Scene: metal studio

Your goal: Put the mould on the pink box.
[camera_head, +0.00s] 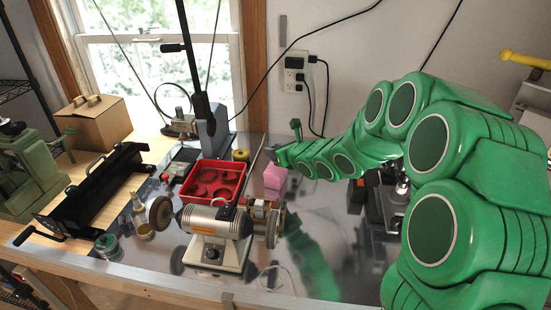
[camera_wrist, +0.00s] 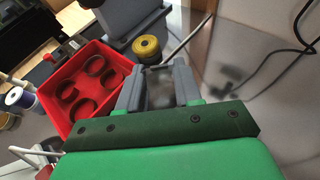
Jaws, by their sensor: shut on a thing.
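My gripper (camera_head: 283,153) is at the end of the green arm, just above the pink box (camera_head: 275,177), which stands on the shiny metal tabletop. In the wrist view my gripper's two grey fingers (camera_wrist: 159,90) are shut on a small greyish thing (camera_wrist: 160,96), which seems to be the mould; its shape is hard to make out. In the head view the held thing is too small to tell from the gripper. I cannot see the pink box in the wrist view.
A red tray (camera_head: 240,164) with round shapes stands left of the pink box, and a yellow roll (camera_head: 241,155) behind it. A bench grinder (camera_head: 215,222) stands in front. Bare metal tabletop (camera_head: 325,235) lies in front of the box.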

